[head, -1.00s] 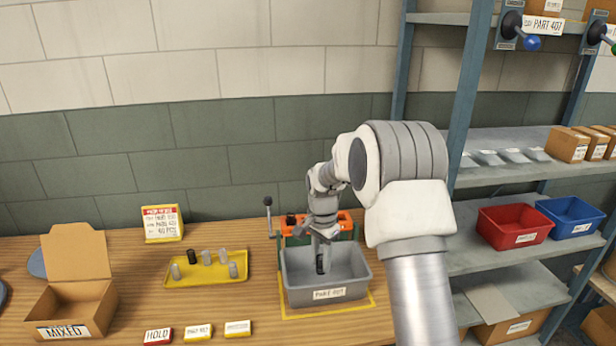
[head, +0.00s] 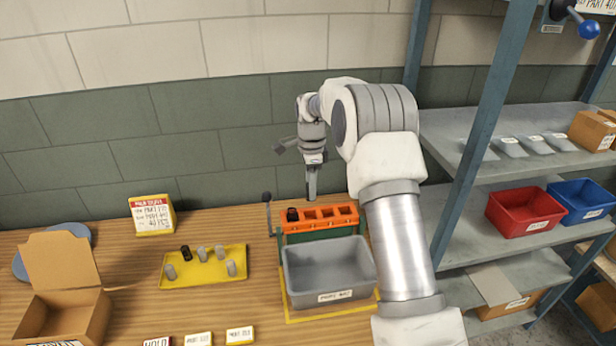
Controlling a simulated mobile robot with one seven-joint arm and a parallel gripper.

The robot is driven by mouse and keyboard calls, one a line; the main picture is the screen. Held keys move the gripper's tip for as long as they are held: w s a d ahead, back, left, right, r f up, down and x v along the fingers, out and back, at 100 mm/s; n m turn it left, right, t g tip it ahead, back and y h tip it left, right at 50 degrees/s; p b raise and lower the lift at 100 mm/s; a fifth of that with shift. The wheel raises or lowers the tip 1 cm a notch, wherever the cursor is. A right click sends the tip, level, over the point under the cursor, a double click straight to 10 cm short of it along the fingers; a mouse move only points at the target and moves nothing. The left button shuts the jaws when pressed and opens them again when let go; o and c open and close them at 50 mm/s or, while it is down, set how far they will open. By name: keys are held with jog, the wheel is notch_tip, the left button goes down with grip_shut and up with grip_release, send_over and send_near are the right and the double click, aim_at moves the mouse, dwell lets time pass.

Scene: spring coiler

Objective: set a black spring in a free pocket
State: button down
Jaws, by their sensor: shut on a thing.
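My gripper (head: 311,188) points down in the air above the orange block (head: 320,223). Its fingers are shut on a black spring, which is mostly hidden between them and hard to make out. The orange block has a row of pockets on a green base behind the grey bin. A black spring (head: 292,214) sits in its leftmost pocket. The other pockets (head: 327,213) look empty. The grey bin (head: 330,293) stands in front of the block, and no spring shows inside it.
A yellow tray (head: 203,281) to the left holds one black (head: 186,252) and several grey cylinders. A lever (head: 267,198) rises left of the block. An open cardboard box (head: 60,315) stands far left. Shelves with red (head: 523,212) and blue bins stand right.

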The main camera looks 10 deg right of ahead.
jog(key=shift+w, duration=0.3)
jog(key=shift+f+b, duration=2.45)
jog(key=shift+f, duration=1.55)
jog(key=c, duration=0.5)
grip_release()
jog(key=shift+r, duration=0.15)
